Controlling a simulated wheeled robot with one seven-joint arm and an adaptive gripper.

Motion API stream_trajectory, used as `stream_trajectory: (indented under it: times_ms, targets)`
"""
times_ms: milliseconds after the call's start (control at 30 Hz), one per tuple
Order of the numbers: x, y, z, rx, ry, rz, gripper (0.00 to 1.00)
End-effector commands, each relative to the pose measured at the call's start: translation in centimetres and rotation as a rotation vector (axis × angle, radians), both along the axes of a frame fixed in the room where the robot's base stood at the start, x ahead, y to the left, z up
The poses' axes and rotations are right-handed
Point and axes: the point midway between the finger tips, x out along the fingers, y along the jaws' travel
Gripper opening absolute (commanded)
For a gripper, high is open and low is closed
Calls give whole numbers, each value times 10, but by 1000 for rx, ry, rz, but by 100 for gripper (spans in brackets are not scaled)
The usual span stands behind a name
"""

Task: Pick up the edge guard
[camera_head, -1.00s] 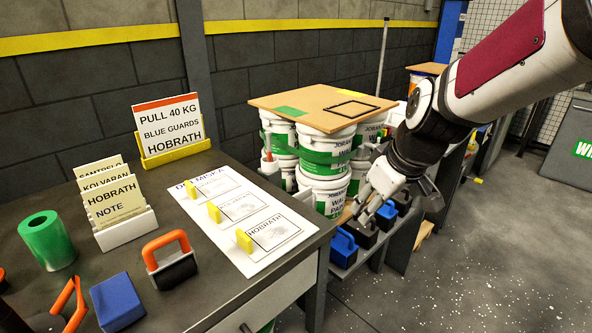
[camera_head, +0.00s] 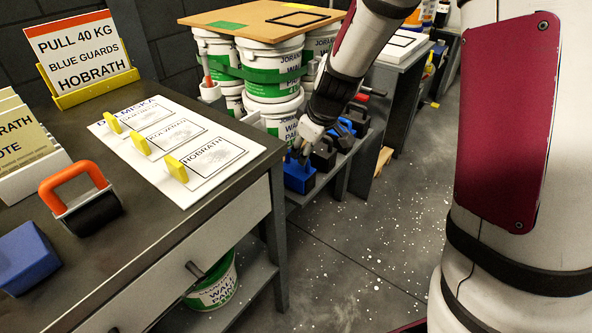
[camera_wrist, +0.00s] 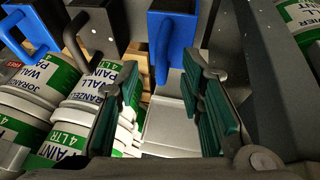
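Several edge guards with loop handles stand in a row on a low shelf beside the pail stack. The nearest is a blue guard (camera_head: 298,178), then a black guard (camera_head: 323,157), with another blue guard (camera_head: 345,128) farther back. My gripper (camera_head: 303,147) is just above the nearest blue guard in the head view. In the wrist view my gripper (camera_wrist: 160,82) is open and empty, its green pads apart. A blue guard (camera_wrist: 178,32) is ahead of the pads, its handle (camera_wrist: 162,50) pointing into the gap. A dark guard (camera_wrist: 98,32) is to its left.
Green-banded pails (camera_head: 270,70) under a brown board (camera_head: 262,22) stand close to the guards. A sign (camera_head: 85,50) reads "PULL 40 KG BLUE GUARDS HOBRATH". The dark bench (camera_head: 140,235) is at left; the speckled floor (camera_head: 360,245) before the shelf is clear.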

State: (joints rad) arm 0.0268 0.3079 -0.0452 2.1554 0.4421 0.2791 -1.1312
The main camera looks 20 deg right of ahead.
Motion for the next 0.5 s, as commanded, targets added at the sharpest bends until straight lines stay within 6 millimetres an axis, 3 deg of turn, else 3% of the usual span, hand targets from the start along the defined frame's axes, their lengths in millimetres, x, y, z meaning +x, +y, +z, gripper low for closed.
stream_trajectory:
  times_ms: [167, 500]
  targets:
    - [4, 2, -8, 1, 1, 0, 35]
    - [23, 7, -47, 0, 1, 0, 35]
